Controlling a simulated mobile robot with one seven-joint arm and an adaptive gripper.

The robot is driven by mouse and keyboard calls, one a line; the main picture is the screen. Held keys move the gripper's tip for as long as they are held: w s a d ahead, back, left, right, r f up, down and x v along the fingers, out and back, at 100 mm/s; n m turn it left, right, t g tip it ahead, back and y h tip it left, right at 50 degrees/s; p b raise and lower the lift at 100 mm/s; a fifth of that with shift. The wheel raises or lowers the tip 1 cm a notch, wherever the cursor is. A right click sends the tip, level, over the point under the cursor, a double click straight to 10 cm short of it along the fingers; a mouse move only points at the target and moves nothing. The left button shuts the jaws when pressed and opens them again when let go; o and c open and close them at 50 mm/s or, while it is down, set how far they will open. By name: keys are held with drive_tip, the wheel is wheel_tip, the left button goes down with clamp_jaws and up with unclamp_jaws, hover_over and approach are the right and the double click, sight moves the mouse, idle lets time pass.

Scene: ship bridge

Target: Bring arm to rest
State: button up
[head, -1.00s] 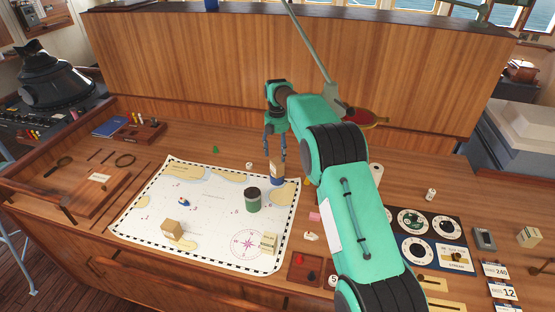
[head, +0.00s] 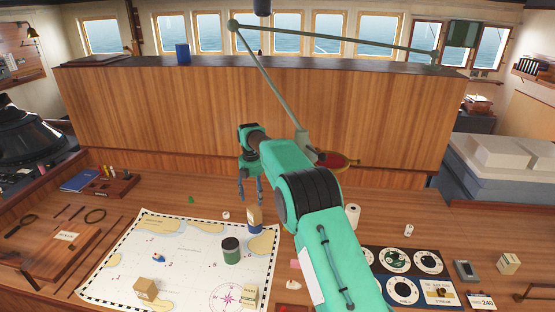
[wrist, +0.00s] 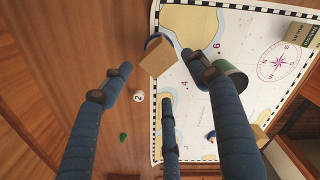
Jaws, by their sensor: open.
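My arm reaches over the wooden desk from the lower right in the head view. My gripper (head: 250,196) is open and empty, fingers pointing down, above the desk at the far edge of the chart (head: 180,262). In the wrist view the spread fingers of my gripper (wrist: 160,95) have nothing between them in their grasp. A dark-lidded green jar (head: 231,252) stands on the chart, nearer the front.
A jointed lamp arm (head: 265,75) rises behind my arm. A tan block (head: 146,289) is on the chart. Dials (head: 400,262) lie at right. A wooden panel (head: 160,110) stands behind.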

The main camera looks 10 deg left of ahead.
drive_tip(key=s+d+r+m+t+y, duration=0.1)
drive_tip(key=s+d+r, duration=0.15)
drive_tip(key=r, duration=0.95)
drive_tip(key=s+d+r+m+t+y, duration=0.15)
drive_tip(key=s+r, duration=0.25)
drive_tip(key=r, duration=0.8)
drive_tip(key=s+d+r+m, duration=0.3)
drive_tip(key=s+d+r, duration=0.2)
drive_tip(key=r, duration=0.1)
drive_tip(key=s+d+r+m+t+h+b, duration=0.15)
drive_tip(key=s+d+m+b, duration=0.35)
drive_tip(key=s+d+m, duration=1.35)
drive_tip(key=s+d+f+m+b, duration=0.1)
drive_tip(key=s+d+f, duration=0.4)
drive_tip(key=s, duration=0.4)
drive_tip(key=s+d+f+m+t+b, duration=0.1)
drive_tip(key=s+d+f, duration=0.4)
drive_tip(key=s, duration=0.5)
drive_tip(key=s+d+f+m+h+b, duration=0.1)
drive_tip(key=s+d+f, duration=0.4)
drive_tip(key=s, duration=0.5)
drive_tip(key=shift+s+d+f+t+b, duration=0.25)
drive_tip(key=shift+d+b, duration=0.35)
drive_tip(key=shift+d, duration=0.55)
